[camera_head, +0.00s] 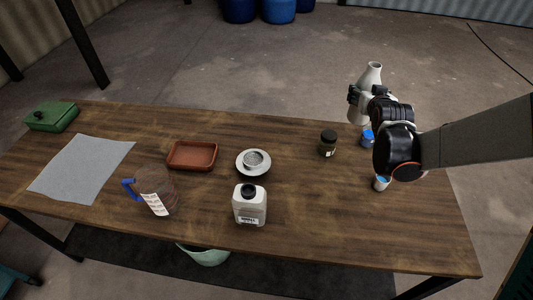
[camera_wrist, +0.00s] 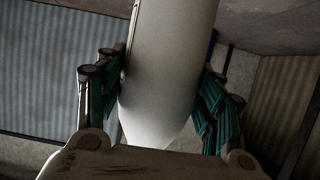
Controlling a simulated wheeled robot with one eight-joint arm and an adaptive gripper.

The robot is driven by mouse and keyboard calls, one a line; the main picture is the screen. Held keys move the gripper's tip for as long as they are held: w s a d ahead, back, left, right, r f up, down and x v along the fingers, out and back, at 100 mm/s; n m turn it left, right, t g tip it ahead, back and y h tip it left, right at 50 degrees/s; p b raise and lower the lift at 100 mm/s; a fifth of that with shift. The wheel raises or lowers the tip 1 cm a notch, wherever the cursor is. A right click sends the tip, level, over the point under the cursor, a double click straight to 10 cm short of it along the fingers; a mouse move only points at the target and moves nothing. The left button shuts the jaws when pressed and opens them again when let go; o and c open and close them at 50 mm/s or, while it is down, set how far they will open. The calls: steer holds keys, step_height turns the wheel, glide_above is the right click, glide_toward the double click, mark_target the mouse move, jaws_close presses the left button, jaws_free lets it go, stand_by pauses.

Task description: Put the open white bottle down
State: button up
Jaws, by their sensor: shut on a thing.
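The open white bottle (camera_head: 371,75) is held up at the right of the head view, above the far right part of the wooden table (camera_head: 300,220). It looks upright or slightly tilted, its narrow neck at the top with no cap on it. My gripper (camera_head: 358,104) is shut on the bottle's body. In the wrist view the pale bottle (camera_wrist: 168,60) fills the middle, between the two green-padded fingers of my gripper (camera_wrist: 160,95). The bottle's lower side is partly hidden by my gripper in the head view.
The front right is clear.

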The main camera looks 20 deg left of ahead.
steer(key=s+a+r+n+g+y, duration=0.1)
steer(key=s+a+r+n+y, duration=0.1)
steer(key=a, duration=1.1)
steer(key=s+a+r+n+y, duration=0.1)
steer(key=s+a+n+y, duration=0.1)
steer(key=a, duration=1)
step_height(320, 180, down, 20)
steer(key=b, duration=0.7)
steer(key=shift+w+a, duration=0.2)
steer(key=shift+f, duration=0.1)
steer(key=o, duration=1.3)
steer(key=shift+g, duration=0.3)
steer(key=shift+c, duration=0.2)
